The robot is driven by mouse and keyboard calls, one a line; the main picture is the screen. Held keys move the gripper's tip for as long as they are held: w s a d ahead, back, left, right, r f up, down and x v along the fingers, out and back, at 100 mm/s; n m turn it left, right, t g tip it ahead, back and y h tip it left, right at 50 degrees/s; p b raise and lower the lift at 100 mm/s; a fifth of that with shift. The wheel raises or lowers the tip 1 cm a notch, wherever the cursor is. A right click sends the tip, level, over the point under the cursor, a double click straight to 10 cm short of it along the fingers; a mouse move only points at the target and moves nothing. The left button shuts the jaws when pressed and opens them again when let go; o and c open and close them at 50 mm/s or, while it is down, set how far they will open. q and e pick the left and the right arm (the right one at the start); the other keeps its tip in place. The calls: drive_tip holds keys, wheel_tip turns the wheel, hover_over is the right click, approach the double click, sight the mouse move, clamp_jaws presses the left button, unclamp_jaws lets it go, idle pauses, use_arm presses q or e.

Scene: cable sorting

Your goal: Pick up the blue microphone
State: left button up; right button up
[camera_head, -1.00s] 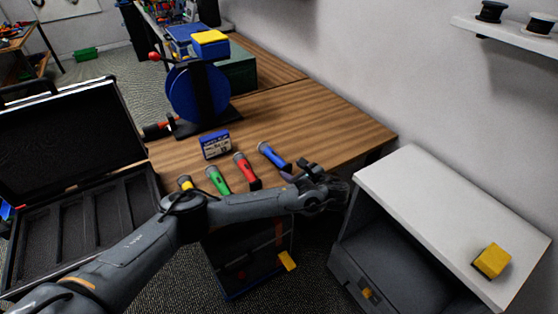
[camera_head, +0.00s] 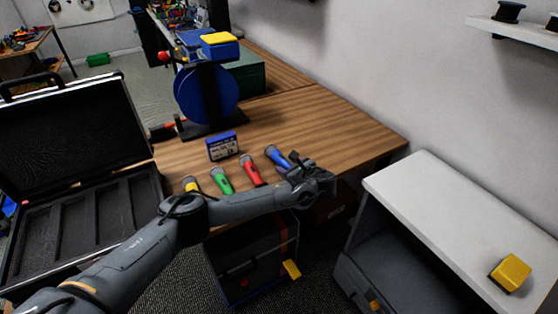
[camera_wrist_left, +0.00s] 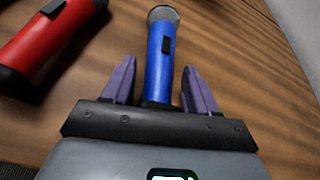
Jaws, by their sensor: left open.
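The blue microphone (camera_head: 276,156) lies on the wooden table at the right end of a row of microphones. In the left wrist view the blue microphone (camera_wrist_left: 160,55) points away from me, its grey mesh head at the far end. My left gripper (camera_head: 292,163) is at its near end. In the left wrist view my left gripper's purple fingers (camera_wrist_left: 159,85) are open, one on each side of the blue handle, with gaps on both sides. The handle's near end is hidden behind the gripper body. My right gripper is not in view.
A red microphone (camera_head: 252,170) lies just left of the blue one, then a green microphone (camera_head: 222,180) and a yellow one (camera_head: 191,184). A small blue box (camera_head: 222,146) stands behind them. An open black case (camera_head: 75,225) is at left. Table right of the blue microphone is clear.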

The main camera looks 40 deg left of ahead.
use_arm(q)
drive_tip(key=c, duration=0.8)
drive_tip(key=shift+c, duration=0.6)
drive_tip(key=shift+r, duration=0.15)
